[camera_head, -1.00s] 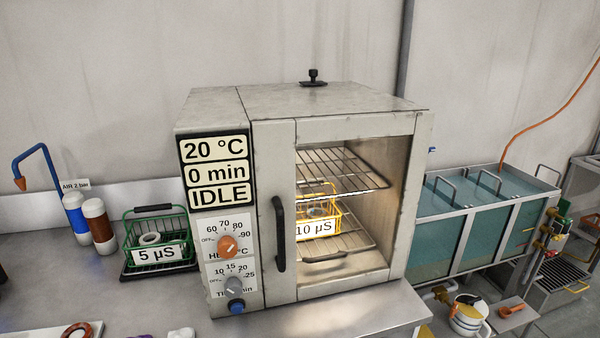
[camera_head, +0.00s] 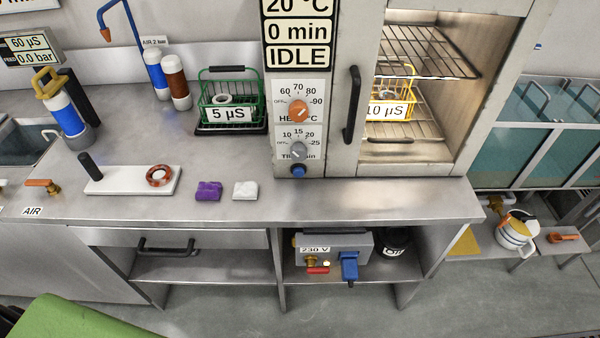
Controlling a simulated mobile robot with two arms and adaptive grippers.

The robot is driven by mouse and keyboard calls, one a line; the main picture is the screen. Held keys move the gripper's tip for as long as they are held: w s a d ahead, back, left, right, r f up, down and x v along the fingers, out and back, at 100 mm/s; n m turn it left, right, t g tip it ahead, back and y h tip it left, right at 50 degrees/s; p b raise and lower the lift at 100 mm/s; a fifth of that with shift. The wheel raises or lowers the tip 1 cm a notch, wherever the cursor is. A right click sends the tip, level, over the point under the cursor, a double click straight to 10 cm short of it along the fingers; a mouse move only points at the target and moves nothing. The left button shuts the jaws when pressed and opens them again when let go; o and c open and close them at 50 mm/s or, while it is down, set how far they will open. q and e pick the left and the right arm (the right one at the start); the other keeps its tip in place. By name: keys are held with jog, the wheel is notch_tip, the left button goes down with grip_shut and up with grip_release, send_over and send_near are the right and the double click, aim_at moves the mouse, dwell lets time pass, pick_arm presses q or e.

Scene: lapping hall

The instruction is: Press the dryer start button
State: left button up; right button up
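The dryer (camera_head: 340,120) stands on the metal bench, with a vertical black handle (camera_head: 352,104) on its front. Its display (camera_head: 297,34) reads 20 °C, 0 min, IDLE. Below it are an orange heat knob (camera_head: 299,111) and a grey time knob (camera_head: 299,150). A blue button (camera_head: 298,171) sits at the bottom of the control panel. Inside, a yellow basket (camera_head: 390,98) labelled 10 µS rests on a wire rack. Neither of my grippers is in view.
A green basket (camera_head: 232,104) labelled 5 µS stands left of the dryer. A purple cloth (camera_head: 208,191), a white cloth (camera_head: 245,190) and a white board (camera_head: 133,181) lie near the bench front (camera_head: 340,206). Below, a 230 V box (camera_head: 333,250) sits on the shelf.

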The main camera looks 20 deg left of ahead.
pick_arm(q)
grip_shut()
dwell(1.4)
